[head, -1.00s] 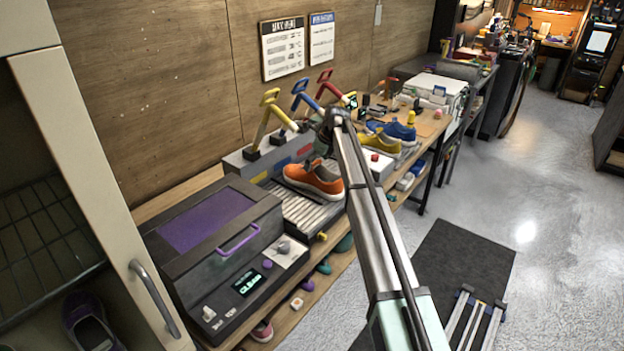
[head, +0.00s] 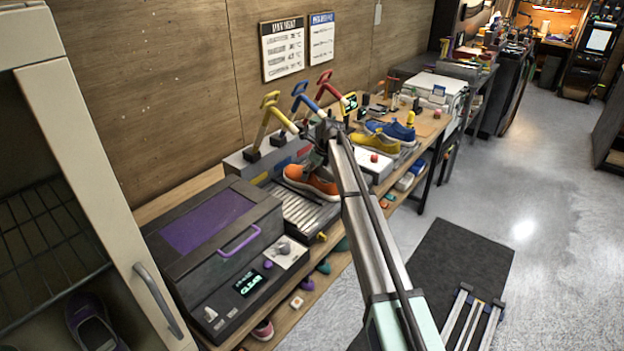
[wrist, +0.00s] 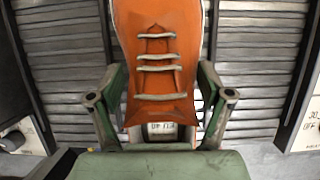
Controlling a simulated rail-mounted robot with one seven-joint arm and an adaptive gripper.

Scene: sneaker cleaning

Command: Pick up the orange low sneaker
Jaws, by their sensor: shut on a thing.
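The orange low sneaker (head: 312,180) with a pale sole is at the far end of the ribbed grey tray (head: 297,213) in the head view, partly hidden by my arm. In the wrist view the orange sneaker (wrist: 157,60) shows its laces between the two fingers. My gripper (wrist: 160,105) is shut on the sneaker, one finger on each side. The gripper in the head view (head: 318,160) is partly hidden behind my arm. I cannot tell whether the sole is clear of the ribs.
A dark machine with a purple lid (head: 207,221) stands in front of the tray. Yellow, blue and red levers (head: 300,98) rise behind it. Yellow (head: 375,143) and blue sneakers (head: 392,131) stand beyond, by a white box (head: 372,166). Open floor lies right.

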